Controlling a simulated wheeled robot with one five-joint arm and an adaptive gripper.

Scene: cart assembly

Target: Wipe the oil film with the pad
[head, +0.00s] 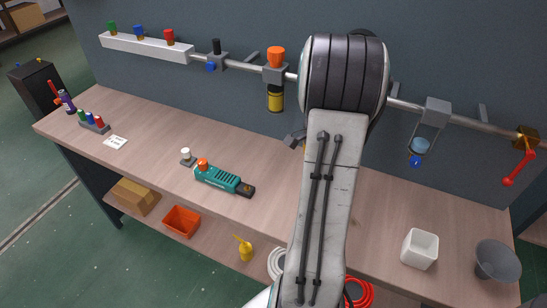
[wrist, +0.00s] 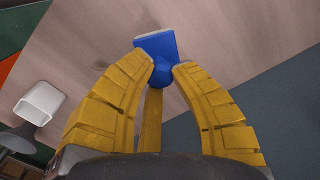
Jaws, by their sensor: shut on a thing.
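In the wrist view my gripper's yellow fingers (wrist: 166,66) are shut on the knob of a blue pad (wrist: 157,46). The pad is a squarish blue block with a paler edge, held beyond the fingertips over the wooden bench top. I cannot tell whether it touches the wood. In the head view my arm hides the pad and most of the gripper. I cannot make out an oil film in either view; part of the bench is hidden behind the arm.
A teal tool (head: 222,179) lies left of my arm. A rail with a yellow-bodied canister (head: 275,97) and a red-handled valve (head: 518,168) runs along the back wall.

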